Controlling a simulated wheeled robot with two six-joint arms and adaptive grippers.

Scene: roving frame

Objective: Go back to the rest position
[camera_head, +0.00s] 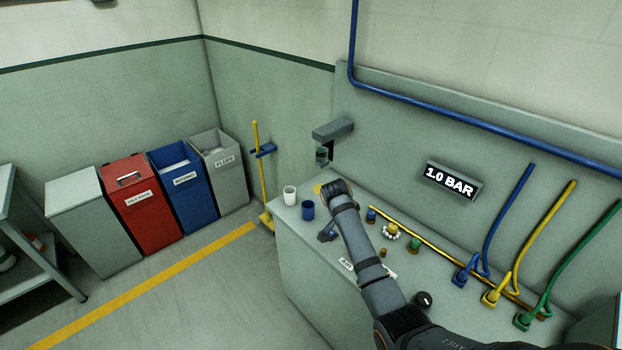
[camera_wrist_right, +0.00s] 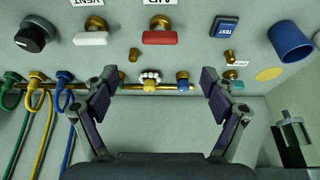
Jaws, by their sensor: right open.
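My right arm (camera_head: 375,270) comes in from the lower right in the head view and reaches over the grey bench. Its wrist hides part of the bench top. My right gripper shows in the wrist view (camera_wrist_right: 160,95) with its two fingers wide apart and nothing between them. It faces the bench fittings: a brass rail (camera_wrist_right: 130,87), a red handle (camera_wrist_right: 162,38), a white handle (camera_wrist_right: 91,39) and a blue TEST button (camera_wrist_right: 223,27). My left gripper is in neither view.
A blue cup (camera_head: 308,210) and white cup (camera_head: 290,195) stand on the bench's left end. A wall fixture (camera_head: 332,130) hangs near them.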

